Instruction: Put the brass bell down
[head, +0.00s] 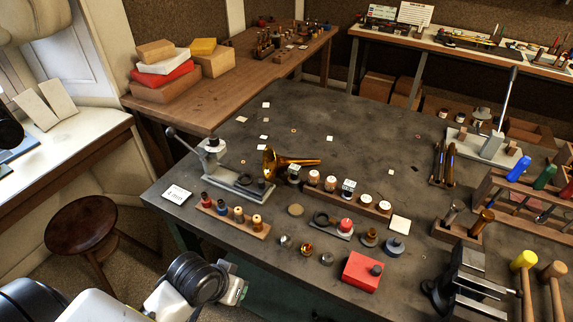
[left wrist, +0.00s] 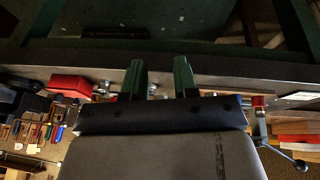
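The brass bell (head: 290,162) is a shiny gold horn flare in the head view, near the middle of the dark worktable (head: 235,135). Its wide mouth faces left and its narrow tube points right. No gripper is touching it; I cannot tell exactly what it rests on. My left gripper (head: 238,291) is low at the bottom left, off the table's front edge, well apart from the bell. In the left wrist view its two green fingers (left wrist: 158,82) stand apart with nothing held between them. My right gripper is not in view.
A lever press (head: 235,182) stands left of the bell. A wooden strip (head: 350,198) with round pieces lies at its right. Small parts and a red box (head: 361,271) line the front; a vise (head: 465,285) is at front right. The table behind the bell is mostly clear.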

